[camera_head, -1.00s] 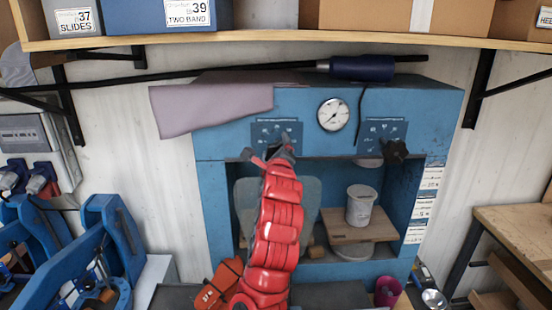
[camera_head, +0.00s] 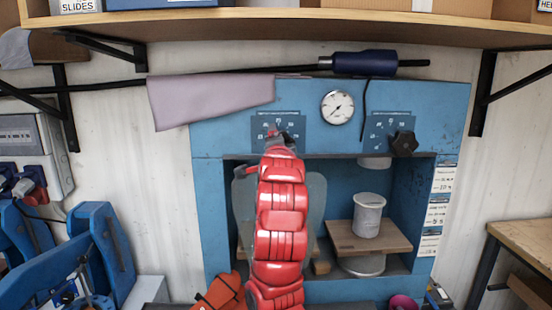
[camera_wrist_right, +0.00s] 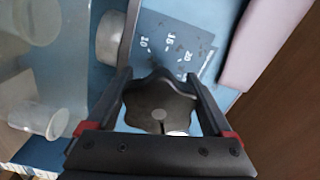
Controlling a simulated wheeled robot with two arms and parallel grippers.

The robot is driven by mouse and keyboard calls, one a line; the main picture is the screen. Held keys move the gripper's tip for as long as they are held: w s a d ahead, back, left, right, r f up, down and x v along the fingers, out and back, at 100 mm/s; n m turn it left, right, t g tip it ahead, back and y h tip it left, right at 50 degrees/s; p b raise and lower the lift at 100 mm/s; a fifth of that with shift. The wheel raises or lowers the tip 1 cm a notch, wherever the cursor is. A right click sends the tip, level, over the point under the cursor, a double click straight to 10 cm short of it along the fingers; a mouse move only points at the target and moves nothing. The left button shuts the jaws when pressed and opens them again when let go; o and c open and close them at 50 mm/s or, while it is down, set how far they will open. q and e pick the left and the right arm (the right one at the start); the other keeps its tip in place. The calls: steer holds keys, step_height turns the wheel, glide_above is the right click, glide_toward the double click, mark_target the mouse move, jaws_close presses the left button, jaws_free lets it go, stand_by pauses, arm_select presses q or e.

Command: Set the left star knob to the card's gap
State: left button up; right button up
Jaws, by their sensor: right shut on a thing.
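The left star knob (camera_wrist_right: 160,105) is dark, with rounded lobes and a light-grey centre. It sits in front of a blue scale plate (camera_head: 262,128) on the press; white numbers 10, 15 and 20 show in the right wrist view (camera_wrist_right: 180,45). My right gripper (camera_head: 280,138) reaches up to this knob and hides most of it in the head view. In the wrist view its two fingers (camera_wrist_right: 159,80) are shut on the knob's sides. White printed cards (camera_head: 437,212) hang on the press's right side, too small to read. My left gripper is not in view.
The right star knob (camera_head: 403,143) sits at its own scale plate (camera_head: 380,128). A gauge (camera_head: 337,107) is between the plates. A mauve cloth (camera_head: 210,98) drapes at the upper left. Below, a pale cylinder (camera_head: 369,215) stands on a wooden board (camera_head: 345,240) in the press opening.

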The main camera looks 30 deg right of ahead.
steer(key=n+b, duration=0.4)
steer(key=f+n+b, duration=0.1)
steer(key=n+b, duration=0.3)
steer(key=shift+d+f+b, duration=0.15)
steer(key=shift+b, duration=0.2)
steer(key=n+b, duration=0.2)
steer(key=n, duration=0.1)
steer(key=shift+s+d+n, duration=0.1)
steer(key=shift+n, duration=0.3)
steer(key=n+b, duration=0.1)
steer(key=n, duration=0.1)
steer(key=n+b, duration=0.1)
steer(key=n, duration=0.1)
steer(key=shift+s+d+n, duration=0.15)
steer(key=shift+n, duration=0.15)
steer(key=n, duration=0.1)
steer(key=n+b, duration=0.1)
steer(key=n, duration=0.2)
steer(key=shift+d+r+n, duration=0.15)
steer(key=shift+r+n, duration=0.1)
steer(key=shift+n, duration=0.05)
steer(key=shift+s, duration=0.1)
steer(key=o, duration=1.1)
